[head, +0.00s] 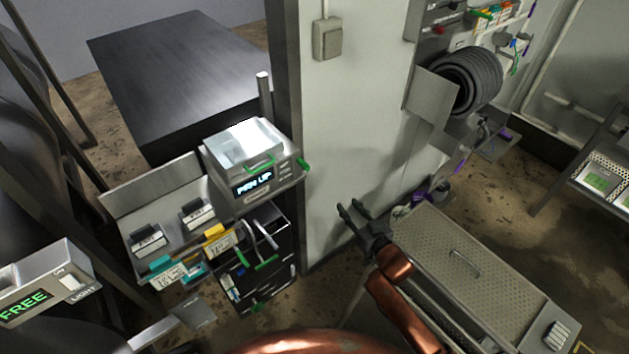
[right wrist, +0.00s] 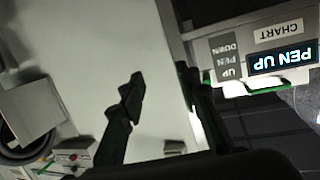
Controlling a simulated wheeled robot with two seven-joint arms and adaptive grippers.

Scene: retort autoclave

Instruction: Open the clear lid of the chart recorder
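The chart recorder (head: 268,184) is a grey box with a lit PEN UP display, left of the white wall panel in the head view. Its clear lid (head: 243,146) lies shut over the top, with a green handle (head: 260,163) at the front edge. The recorder front (right wrist: 264,50) also shows upside down at the upper right of the right wrist view. My right gripper (head: 349,207) is open and empty, right of the recorder and apart from it. Its spread fingers (right wrist: 160,80) show in the right wrist view. My left gripper is not in view.
A white wall panel (head: 350,120) stands just right of the recorder. A perforated metal cart (head: 430,255) stands at the lower right. A dark table (head: 175,75) is behind.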

